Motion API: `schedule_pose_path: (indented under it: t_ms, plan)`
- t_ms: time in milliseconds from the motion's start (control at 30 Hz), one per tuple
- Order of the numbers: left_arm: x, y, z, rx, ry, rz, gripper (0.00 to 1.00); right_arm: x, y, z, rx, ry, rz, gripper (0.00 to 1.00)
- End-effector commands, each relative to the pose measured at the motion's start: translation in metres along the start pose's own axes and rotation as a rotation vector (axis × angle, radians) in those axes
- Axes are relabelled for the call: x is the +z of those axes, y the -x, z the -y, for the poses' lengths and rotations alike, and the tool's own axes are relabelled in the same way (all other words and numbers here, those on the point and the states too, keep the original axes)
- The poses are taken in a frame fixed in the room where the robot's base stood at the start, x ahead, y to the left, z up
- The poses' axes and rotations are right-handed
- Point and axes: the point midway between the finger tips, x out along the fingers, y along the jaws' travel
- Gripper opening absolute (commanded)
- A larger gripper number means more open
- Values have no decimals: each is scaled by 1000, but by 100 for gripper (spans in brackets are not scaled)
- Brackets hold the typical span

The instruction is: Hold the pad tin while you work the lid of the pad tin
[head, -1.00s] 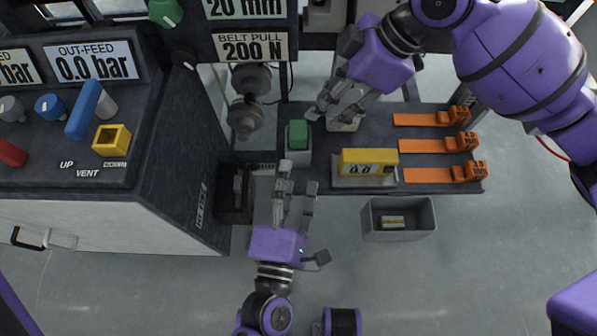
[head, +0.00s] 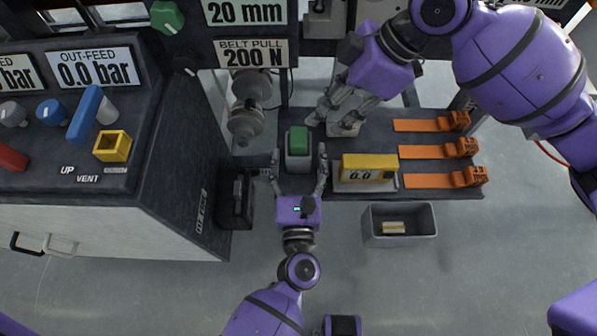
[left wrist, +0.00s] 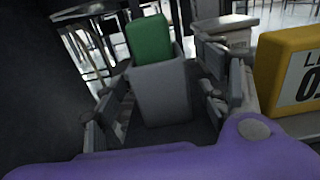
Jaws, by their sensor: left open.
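A grey upright box with a green block in its top (head: 298,145) stands at the left of the dark bench. It also shows in the left wrist view (left wrist: 160,90). My left gripper (head: 299,158) is open, with one finger on each side of this box. Gaps show beside it in the left wrist view. A pale box with a lid-like rim (left wrist: 226,28) stands just behind it to the right. My right gripper (head: 333,118) is at this pale box (head: 342,130), fingers spread and partly covering it; contact is unclear. I cannot tell which box is the pad tin.
A yellow-topped gauge (head: 369,162) stands right of my left gripper. Orange straps (head: 425,152) lie on the bench's right side. A grey bin (head: 400,238) sits in front and a black case (head: 236,200) at left.

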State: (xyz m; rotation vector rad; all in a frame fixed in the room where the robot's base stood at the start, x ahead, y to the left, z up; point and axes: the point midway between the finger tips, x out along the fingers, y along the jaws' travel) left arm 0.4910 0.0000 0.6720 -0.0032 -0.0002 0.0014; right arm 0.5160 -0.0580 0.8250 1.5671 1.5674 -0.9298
Motion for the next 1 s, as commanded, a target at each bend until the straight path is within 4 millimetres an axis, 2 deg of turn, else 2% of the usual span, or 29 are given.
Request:
schedule_pose_path:
  t_ms: [100,200,533,967,1000]
  plan:
    - [0,-15,0,-1,-2,1,67,0,0,0,0,0,0,31]
    - [0,-22,1,-1,-2,1,67,0,0,0,0,0,0,31]
    - [0,-26,0,-1,-3,0,67,0,0,0,0,0,0,31]
    - [0,-26,0,-2,-3,0,13,0,0,0,0,0,0,31]
    - [0,-26,0,-2,-3,0,40,0,0,0,0,0,0,31]
